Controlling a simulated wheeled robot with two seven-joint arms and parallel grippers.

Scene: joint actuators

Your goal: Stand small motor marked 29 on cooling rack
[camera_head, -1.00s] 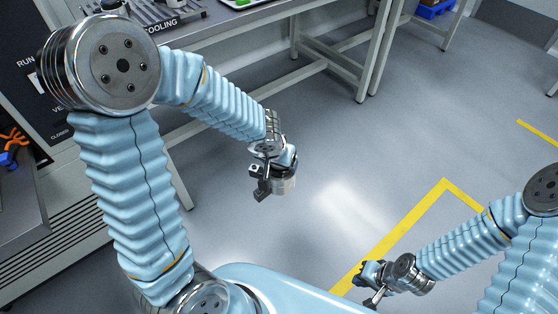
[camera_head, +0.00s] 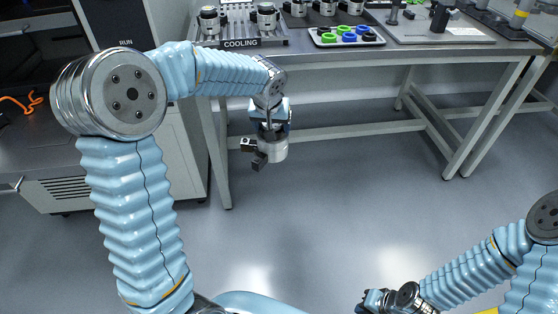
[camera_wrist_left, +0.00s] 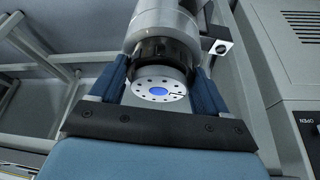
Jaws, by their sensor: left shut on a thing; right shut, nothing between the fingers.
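A small silver motor (camera_head: 275,150) is held by my left gripper (camera_head: 265,141) in front of the table, below tabletop height. In the left wrist view the motor (camera_wrist_left: 163,62) sits between the two blue fingers, with a black band and a drilled end disc with a blue centre. No number on it is readable. The cooling rack (camera_head: 227,30), a grey slotted rack with a COOLING label, is on the table at upper left, with silver and black motors at its left and right. My right gripper (camera_head: 366,303) is shut and empty at the bottom edge, partly cut off.
The table (camera_head: 400,53) also bears a white tray (camera_head: 346,43) with green and blue rings, more motors on a dark mat (camera_head: 313,19) and a grey board (camera_head: 432,30). A cabinet marked RUN (camera_head: 126,42) stands at left. The floor ahead is clear.

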